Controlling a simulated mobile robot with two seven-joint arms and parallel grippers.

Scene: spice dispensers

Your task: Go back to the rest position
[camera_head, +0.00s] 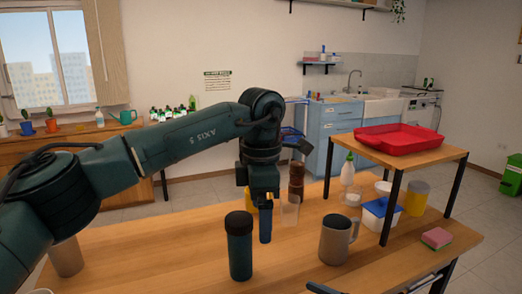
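My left arm reaches in from the left over the wooden table (185,268). My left gripper (265,224) points down above the middle of the table. Its fingers show as one narrow dark shape, so I cannot tell whether they are open or shut. A dark green dispenser with a black top (240,250) stands upright just in front and to the left of it. A brown dispenser (296,178) and a clear container (290,212) stand behind and to the right. A yellow object is mostly hidden behind my gripper. My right gripper is not clearly visible.
A grey mug (335,243) stands right of centre. A raised shelf bears a red tray (410,145); a white bottle (347,172), a blue-sided box (375,220) and a yellow canister (416,198) are near it. A pink sponge (436,237) lies right. A metal cup (67,258) stands left.

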